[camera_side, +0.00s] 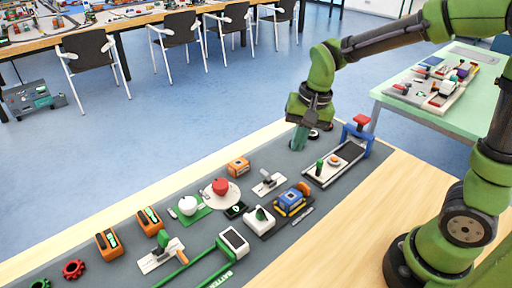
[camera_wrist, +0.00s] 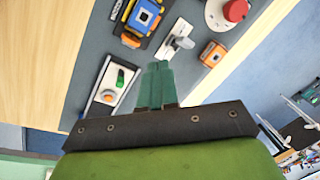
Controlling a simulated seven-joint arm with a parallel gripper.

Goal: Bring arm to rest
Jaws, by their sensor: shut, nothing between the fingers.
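My gripper (camera_side: 299,138) points down over the back edge of the grey mat (camera_side: 215,165), left of the blue gantry. Its green fingers are together and hold nothing. In the wrist view the closed fingers (camera_wrist: 161,68) stand over the mat between the track board (camera_wrist: 112,85) and a grey lever plate (camera_wrist: 176,42). My arm reaches in from the right. I cannot tell the exact height of the fingertips above the mat.
A blue gantry with a red top (camera_side: 357,135) stands close right of my gripper. A red button (camera_side: 220,186), an orange box (camera_side: 238,166) and a blue-yellow block (camera_side: 292,199) stand on the mat. The wooden tabletop (camera_side: 350,225) in front is clear.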

